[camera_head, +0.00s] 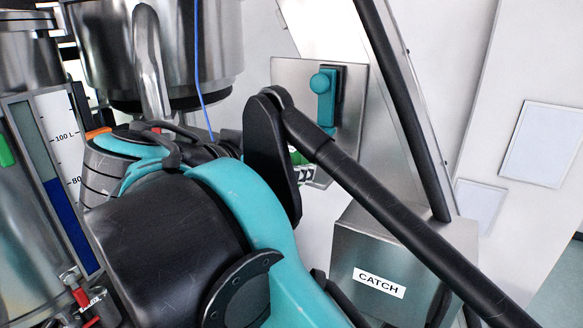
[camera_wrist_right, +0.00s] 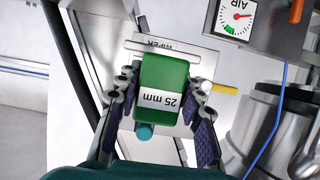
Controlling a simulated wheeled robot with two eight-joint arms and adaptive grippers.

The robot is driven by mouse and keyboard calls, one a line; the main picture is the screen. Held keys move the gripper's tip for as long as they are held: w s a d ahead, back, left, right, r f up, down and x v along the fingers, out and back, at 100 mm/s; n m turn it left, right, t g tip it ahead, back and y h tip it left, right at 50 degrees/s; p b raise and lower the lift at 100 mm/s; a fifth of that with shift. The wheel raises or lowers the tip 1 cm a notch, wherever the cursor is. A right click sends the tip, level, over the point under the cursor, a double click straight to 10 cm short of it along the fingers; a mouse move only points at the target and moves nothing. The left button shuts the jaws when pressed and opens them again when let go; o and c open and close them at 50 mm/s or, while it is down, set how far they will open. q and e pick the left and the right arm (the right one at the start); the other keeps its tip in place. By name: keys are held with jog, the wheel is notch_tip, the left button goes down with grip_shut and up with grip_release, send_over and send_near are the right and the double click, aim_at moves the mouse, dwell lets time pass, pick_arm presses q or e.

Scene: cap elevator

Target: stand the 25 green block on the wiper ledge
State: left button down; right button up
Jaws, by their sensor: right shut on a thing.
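In the right wrist view the green block (camera_wrist_right: 165,78), with a white "25 mm" label, sits between the fingers of my right gripper (camera_wrist_right: 163,88), which is shut on it. Behind its far end is the metal plate of the wiper ledge (camera_wrist_right: 190,58), with a "WIPER" label partly covered by the block. I cannot tell whether the block touches the ledge. In the head view only a small green piece of the block (camera_head: 297,156) shows behind my arm. My left gripper is not in view.
A teal knobbed handle (camera_head: 323,90) is on a metal plate above the ledge area. A "CATCH" box (camera_head: 400,258) stands below right. A steel vessel (camera_head: 155,50) is at upper left. In the wrist view, an AIR gauge (camera_wrist_right: 236,18) and blue cable are at right.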

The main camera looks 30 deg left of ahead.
jog(key=shift+w+d, duration=0.2)
jog(key=shift+w, duration=2.75)
jog(key=o, duration=1.3)
jog(key=shift+s, duration=0.1)
jog(key=shift+v, duration=3.5)
